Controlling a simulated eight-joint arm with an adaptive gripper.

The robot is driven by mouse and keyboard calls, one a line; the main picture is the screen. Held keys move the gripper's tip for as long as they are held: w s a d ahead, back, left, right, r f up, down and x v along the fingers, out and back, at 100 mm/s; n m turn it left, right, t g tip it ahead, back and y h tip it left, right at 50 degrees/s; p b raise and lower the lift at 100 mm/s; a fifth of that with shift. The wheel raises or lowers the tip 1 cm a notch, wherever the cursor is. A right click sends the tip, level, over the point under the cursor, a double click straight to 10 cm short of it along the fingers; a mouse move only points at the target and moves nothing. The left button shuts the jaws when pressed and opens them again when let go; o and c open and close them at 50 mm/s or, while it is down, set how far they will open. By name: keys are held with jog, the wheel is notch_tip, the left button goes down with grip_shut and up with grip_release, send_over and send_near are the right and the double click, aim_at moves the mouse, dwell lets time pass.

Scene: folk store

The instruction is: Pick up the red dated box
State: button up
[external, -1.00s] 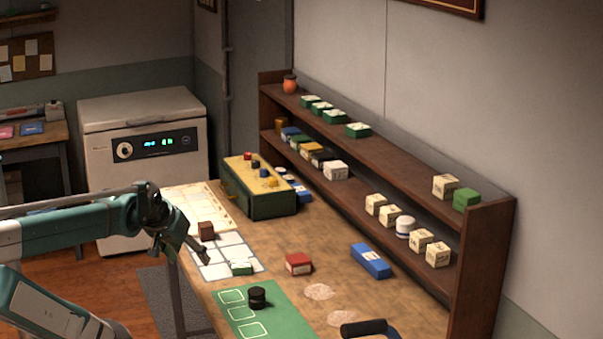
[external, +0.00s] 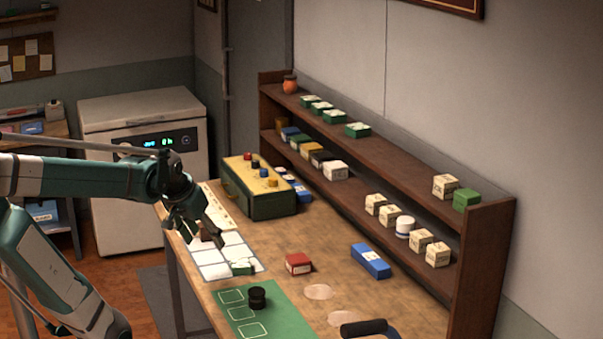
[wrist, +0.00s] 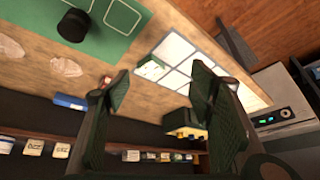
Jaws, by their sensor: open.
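The red dated box (external: 298,263) is a small red box with a pale label on its front side. It sits flat on the wooden table, right of the white grid sheet, in the external view. My gripper (external: 210,240) is over the white grid sheet, to the left of the red box and apart from it. In the wrist view my gripper (wrist: 160,70) has its two fingers spread wide with nothing between them. The red box is mostly or wholly hidden by the left finger there.
A small green box (external: 242,268) lies on the white grid sheet (external: 215,270). A blue box (external: 370,260) lies right of the red box, a black cylinder (external: 257,298) on the green mat (external: 280,314). A green-and-yellow case (external: 258,200) and a wooden shelf (external: 400,141) stand behind.

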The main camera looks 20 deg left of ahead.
jog(key=w+d+r+m+g+p, duration=0.2)
jog(key=w+d+p, duration=0.2)
jog(key=w, duration=0.2)
jog(key=m+g+p, duration=0.4)
jog(key=m+p, duration=0.1)
jog(key=p, duration=0.9)
send_over(298, 258)
jog(key=f, duration=0.7)
jog(key=shift+s+a+f, duration=0.2)
jog(key=shift+s+a, duration=0.05)
jog(key=shift+a, duration=0.05)
jog(key=shift+w+d+f+m, duration=0.15)
jog(key=shift+d+f+m, duration=0.3)
jog(key=shift+f, duration=0.15)
jog(key=shift+f, duration=1.3)
jog(key=shift+f, duration=0.1)
jog(key=shift+w+a+f+p, duration=0.1)
jog(key=shift+f+p, duration=0.05)
jog(key=shift+f, duration=1.1)
jog(key=shift+a+f+p, duration=0.1)
jog(key=shift+f+p, duration=0.05)
jog(key=shift+f, duration=1.1)
